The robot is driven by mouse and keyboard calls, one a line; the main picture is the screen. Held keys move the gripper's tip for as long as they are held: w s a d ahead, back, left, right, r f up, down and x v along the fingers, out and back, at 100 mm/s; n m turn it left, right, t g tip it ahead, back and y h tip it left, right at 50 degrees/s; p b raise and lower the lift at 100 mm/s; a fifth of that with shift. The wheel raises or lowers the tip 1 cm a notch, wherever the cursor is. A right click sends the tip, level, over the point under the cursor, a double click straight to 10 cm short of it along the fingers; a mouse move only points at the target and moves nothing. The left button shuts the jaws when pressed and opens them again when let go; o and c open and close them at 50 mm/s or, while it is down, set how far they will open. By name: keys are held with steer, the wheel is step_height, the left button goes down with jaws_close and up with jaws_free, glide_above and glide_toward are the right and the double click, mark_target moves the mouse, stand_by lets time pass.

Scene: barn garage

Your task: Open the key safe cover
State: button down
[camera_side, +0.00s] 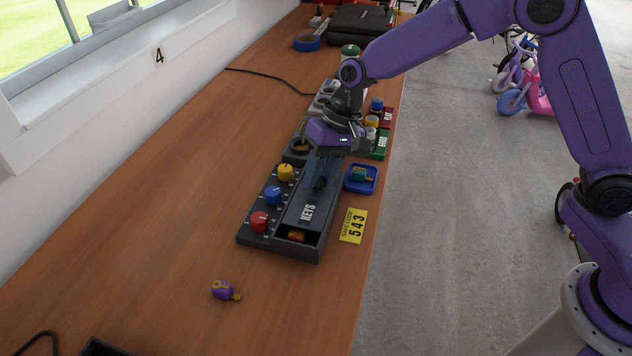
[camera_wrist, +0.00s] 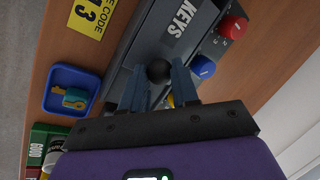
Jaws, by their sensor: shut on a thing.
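The key safe (camera_side: 246,238) is a dark grey box on the wooden bench, with yellow, blue and red dials along its left side. Its grey cover (camera_side: 308,211), marked KEYS, is partly slid back. The near end of the compartment is uncovered, and an orange and yellow object (camera_side: 297,236) shows inside. The cover also shows in the wrist view (camera_wrist: 187,27). My gripper (camera_side: 322,176) is over the cover, its fingers closed around the cover's round black knob (camera_wrist: 158,70). The far part of the cover is hidden under my gripper.
A yellow safe code card reading 543 (camera_side: 353,226) lies right of the safe. A blue tray (camera_side: 374,185) holds a teal and yellow key. Red and green containers (camera_side: 380,145) stand behind it. A purple and yellow key (camera_side: 224,291) lies in front, with bare bench around it.

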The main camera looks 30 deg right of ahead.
steer(key=w+d, duration=0.5)
steer(key=c, duration=1.1)
jaws_free()
steer(key=shift+r, duration=0.15)
steer(key=v, duration=1.7)
steer(key=shift+r, duration=0.1)
steer(key=shift+s, duration=0.1)
